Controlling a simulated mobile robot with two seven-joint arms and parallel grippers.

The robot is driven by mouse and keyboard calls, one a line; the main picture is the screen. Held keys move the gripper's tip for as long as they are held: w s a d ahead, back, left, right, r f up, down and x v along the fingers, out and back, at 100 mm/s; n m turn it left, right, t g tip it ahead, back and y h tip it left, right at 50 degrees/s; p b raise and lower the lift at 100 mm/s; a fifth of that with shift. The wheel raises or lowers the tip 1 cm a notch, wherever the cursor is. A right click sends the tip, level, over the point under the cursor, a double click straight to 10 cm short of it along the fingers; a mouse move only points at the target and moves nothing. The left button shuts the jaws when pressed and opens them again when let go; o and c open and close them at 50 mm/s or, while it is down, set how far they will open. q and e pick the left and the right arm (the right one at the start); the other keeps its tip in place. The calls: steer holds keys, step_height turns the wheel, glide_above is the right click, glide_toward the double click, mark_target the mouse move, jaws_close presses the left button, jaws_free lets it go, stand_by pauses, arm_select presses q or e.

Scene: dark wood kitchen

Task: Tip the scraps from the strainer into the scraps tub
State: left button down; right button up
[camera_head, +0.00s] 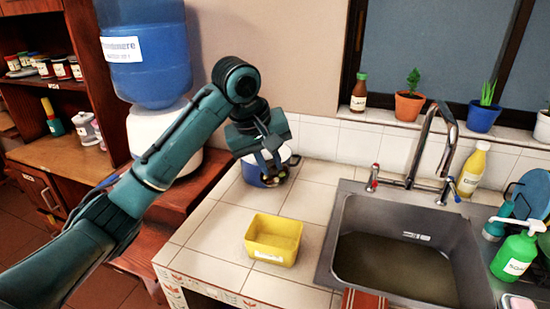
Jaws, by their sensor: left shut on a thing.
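My left gripper (270,172) reaches down at the back left of the tiled counter and is shut at the rim of a blue vessel with a pale rim, which looks to be the strainer (254,178). Small dark and light bits, likely scraps, show inside it by the fingertips. The gripper hides much of the vessel, so the exact grip is hard to see. The yellow scraps tub (272,238), with a white label low on its front, stands upright on the counter, nearer and apart from the vessel. It looks empty. My right gripper is out of view.
A sink (400,255) with murky water, taps and spout lies to the right of the tub. A yellow bottle (473,170) and green soap bottle (515,252) stand beside it. A water dispenser (150,60) stands behind my left arm. Bare tiles surround the tub.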

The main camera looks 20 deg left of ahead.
mark_target(272, 178)
arm_select(q)
steer(key=f+t+h, duration=0.1)
steer(key=t+h, duration=0.1)
steer(key=s+a+t+h, duration=0.1)
steer(key=s+a+f+t+h, duration=0.1)
steer(key=t+h, duration=0.1)
steer(key=shift+s+a+f+n+t+h, duration=0.1)
steer(key=shift+f+n+t+h, duration=0.2)
steer(key=f+t+h+b, duration=0.1)
steer(key=t+h+b, duration=0.1)
steer(key=b, duration=0.6)
steer(key=f+t+h+b, duration=0.2)
steer(key=t+b, duration=0.1)
steer(key=b, duration=0.5)
steer(key=f+n+t+h+b, duration=0.1)
steer(key=t+h+b, duration=0.2)
steer(key=b, duration=0.5)
steer(key=shift+s+a+f+b, duration=0.1)
steer(key=shift+a+f+b, duration=0.15)
steer(key=shift+b, duration=0.15)
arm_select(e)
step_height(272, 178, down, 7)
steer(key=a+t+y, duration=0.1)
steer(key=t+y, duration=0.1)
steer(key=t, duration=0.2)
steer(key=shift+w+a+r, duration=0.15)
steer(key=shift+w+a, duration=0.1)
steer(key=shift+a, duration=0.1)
arm_select(q)
steer(key=shift+r, duration=0.1)
